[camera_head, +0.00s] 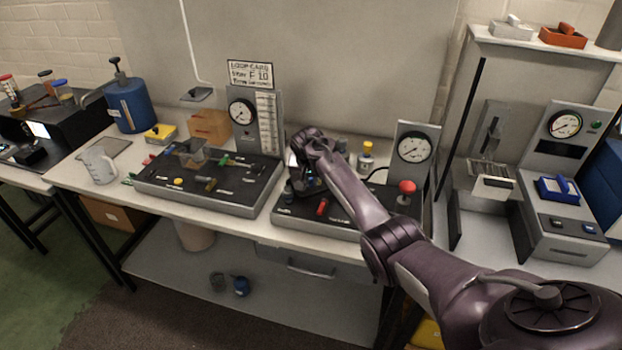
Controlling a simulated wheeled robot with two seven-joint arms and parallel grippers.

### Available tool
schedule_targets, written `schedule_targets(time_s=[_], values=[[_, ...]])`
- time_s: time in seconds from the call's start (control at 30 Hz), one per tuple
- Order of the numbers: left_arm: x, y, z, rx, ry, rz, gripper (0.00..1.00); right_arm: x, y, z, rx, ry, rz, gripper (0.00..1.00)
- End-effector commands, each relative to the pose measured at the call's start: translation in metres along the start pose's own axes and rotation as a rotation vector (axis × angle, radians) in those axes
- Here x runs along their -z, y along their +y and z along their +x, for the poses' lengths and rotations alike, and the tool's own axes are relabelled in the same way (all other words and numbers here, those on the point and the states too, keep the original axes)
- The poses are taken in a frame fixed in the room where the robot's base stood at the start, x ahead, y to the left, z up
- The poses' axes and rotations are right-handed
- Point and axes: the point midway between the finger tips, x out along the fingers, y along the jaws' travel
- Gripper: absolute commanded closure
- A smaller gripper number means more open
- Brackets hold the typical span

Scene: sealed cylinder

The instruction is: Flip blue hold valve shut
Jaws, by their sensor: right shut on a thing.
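My right arm reaches in from the lower right, and its gripper (303,183) is down over the left part of the right-hand black panel (346,213). A small bit of blue shows at the fingers, where the blue hold valve appears to be. The gripper is shut on it; the hand hides most of the valve, so its handle angle cannot be told. A red lever (322,207) lies just in front, and a red knob (407,187) stands at the panel's right. My left gripper is not in view.
A second panel (207,196) with small coloured levers and a gauge (242,112) stands to the left. Another gauge (414,148) stands behind the right panel. A yellow-capped bottle (366,158) is close beside my forearm. A beaker (98,165) and blue cylinder (129,105) are far left.

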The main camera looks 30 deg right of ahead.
Motion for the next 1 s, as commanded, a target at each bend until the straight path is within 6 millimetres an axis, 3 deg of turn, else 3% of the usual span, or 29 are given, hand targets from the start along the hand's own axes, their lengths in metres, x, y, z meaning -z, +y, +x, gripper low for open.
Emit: schedule_targets(time_s=[0.3,0.67,0.7,0.83,1.0], values=[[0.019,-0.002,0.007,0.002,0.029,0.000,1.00,-0.001,-0.007,0.001,-0.047,-0.001,0.114,1.00],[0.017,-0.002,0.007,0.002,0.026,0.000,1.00,0.000,-0.007,0.000,-0.060,-0.001,0.144,1.00],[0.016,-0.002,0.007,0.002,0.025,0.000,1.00,0.000,-0.007,0.000,-0.060,-0.001,0.144,0.81],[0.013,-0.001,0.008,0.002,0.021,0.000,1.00,0.000,-0.007,0.000,-0.060,-0.001,0.143,0.65],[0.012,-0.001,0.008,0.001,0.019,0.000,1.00,0.000,-0.007,0.000,-0.059,-0.001,0.142,0.65]])
